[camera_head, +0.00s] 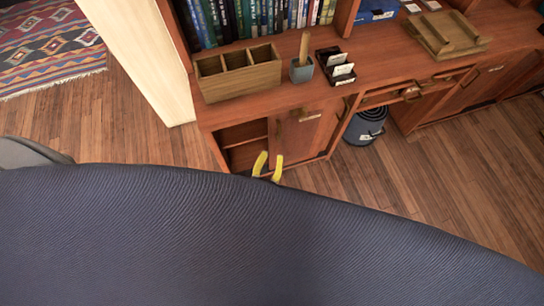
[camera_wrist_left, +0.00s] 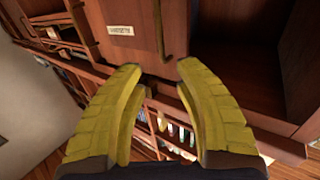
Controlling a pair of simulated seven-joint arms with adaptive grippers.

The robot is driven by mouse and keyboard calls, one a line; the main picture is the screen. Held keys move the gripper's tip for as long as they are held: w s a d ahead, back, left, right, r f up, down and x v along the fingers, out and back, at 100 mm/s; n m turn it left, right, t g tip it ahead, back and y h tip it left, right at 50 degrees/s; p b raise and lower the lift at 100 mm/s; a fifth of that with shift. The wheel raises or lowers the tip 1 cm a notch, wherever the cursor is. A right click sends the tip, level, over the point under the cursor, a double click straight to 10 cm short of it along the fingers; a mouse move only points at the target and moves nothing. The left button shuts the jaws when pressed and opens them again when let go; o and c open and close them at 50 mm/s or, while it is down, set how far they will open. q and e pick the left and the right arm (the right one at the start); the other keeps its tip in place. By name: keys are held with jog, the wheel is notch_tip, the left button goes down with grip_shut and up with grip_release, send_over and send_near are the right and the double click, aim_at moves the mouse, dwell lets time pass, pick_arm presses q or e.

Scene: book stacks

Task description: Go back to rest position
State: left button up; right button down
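My left gripper (camera_head: 267,166) shows as two yellow fingertips just above a large dark blue surface that hides the rest of the arm. The fingertips are apart, in front of the lower part of a reddish wooden cabinet (camera_head: 313,128). In the left wrist view the same gripper (camera_wrist_left: 160,78) has its yellow fingers spread, with nothing between them. Beyond them is a cabinet door (camera_wrist_left: 132,28) with a label and a handle, beside an open dark compartment (camera_wrist_left: 235,60). My right gripper is not in view.
A wooden organizer box (camera_head: 238,75), a pen cup (camera_head: 302,69) and a black card holder (camera_head: 336,66) stand on the cabinet top. Books (camera_head: 250,18) line the back. A blue bin (camera_head: 365,128) stands under the desk. Bare wooden floor (camera_head: 450,170) lies at the right.

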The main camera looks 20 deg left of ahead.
pick_arm(q)
jog(key=s+f+m+g+h, duration=0.1)
jog(key=s+f+g, duration=0.3)
jog(key=s+f, duration=0.5)
jog(key=s+f+m+g+h, duration=0.1)
jog(key=s+f+g, duration=0.4)
jog(key=f, duration=0.8)
jog(key=s+a+f+g+y, duration=0.1)
jog(key=s+a+f+g, duration=0.2)
jog(key=s, duration=0.9)
jog(key=s+a+f+m+g+y, duration=0.1)
jog(key=s+a+f+g, duration=0.3)
jog(key=s+a+f, duration=0.4)
jog(key=s+a, duration=0.3)
jog(key=s, duration=0.1)
jog(key=shift+s+a+f+m+g, duration=0.2)
jog(key=shift+f+m+g, duration=0.05)
jog(key=shift+m+g, duration=0.05)
jog(key=shift+d, duration=0.1)
